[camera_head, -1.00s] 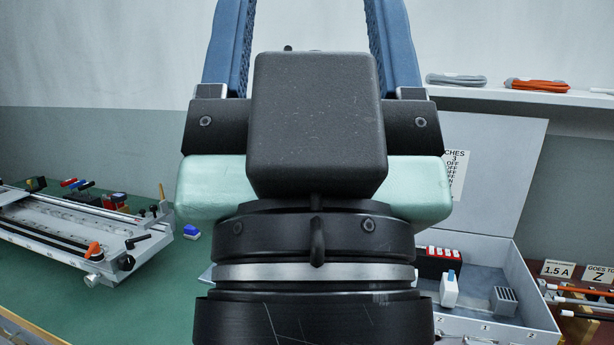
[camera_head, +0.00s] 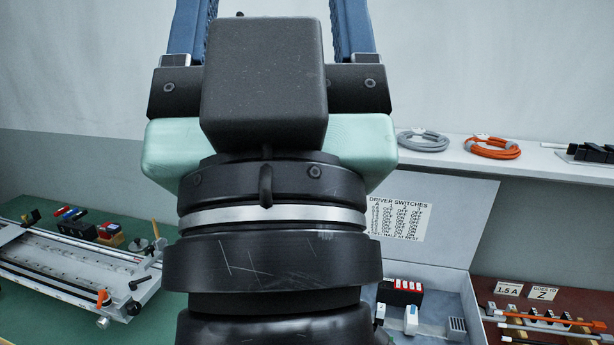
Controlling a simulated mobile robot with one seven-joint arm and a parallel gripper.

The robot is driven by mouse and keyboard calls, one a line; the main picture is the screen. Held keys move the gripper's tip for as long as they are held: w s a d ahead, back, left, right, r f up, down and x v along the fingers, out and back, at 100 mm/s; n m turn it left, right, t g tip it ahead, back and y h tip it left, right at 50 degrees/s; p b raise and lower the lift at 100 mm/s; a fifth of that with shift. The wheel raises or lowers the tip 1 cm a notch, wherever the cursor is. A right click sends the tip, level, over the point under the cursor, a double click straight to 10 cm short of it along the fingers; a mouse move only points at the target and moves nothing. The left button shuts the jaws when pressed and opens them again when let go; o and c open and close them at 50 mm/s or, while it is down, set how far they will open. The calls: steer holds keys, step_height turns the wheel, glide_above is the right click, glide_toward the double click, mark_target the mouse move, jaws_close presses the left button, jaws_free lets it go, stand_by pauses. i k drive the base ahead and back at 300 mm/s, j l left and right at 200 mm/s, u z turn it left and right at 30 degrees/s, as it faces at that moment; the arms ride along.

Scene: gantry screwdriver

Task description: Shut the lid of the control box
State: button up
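The control box (camera_head: 432,268) is a grey box at the lower right, partly hidden behind my arm. Its lid (camera_head: 462,225) stands raised at the back, with a "DRIVER SWITCHES" label (camera_head: 397,218) on its inner face. Inside are a red switch block (camera_head: 400,290), a small white part (camera_head: 411,319) and a grey ribbed block (camera_head: 457,328). My gripper (camera_head: 271,12) is at the top, left of the lid in the picture. Its two blue fingers are wide apart with nothing visible between them; their tips are cut off by the frame.
A shelf (camera_head: 560,165) on the back wall holds a grey cable coil (camera_head: 422,140) and an orange one (camera_head: 492,147). A rail fixture (camera_head: 85,265) stands on the green bench at left. Rods and label cards (camera_head: 508,289) lie right of the box.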

mark_target(417, 217)
steer(key=i+j+z, duration=0.2)
steer(key=z, duration=0.15)
steer(key=i+j+z, duration=0.15)
steer(key=j+z, duration=0.25)
steer(key=i+j+z, duration=0.1)
steer(key=j+z, duration=0.25)
steer(key=i+j, duration=0.1)
steer(key=j, duration=0.4)
steer(key=i+j+z, duration=0.1)
steer(key=j, duration=0.4)
steer(key=i+j, duration=0.15)
steer(key=j, duration=0.3)
steer(key=i+j+z, duration=0.1)
steer(key=j, duration=0.9)
steer(key=i+j, duration=0.2)
steer(key=i, duration=0.35)
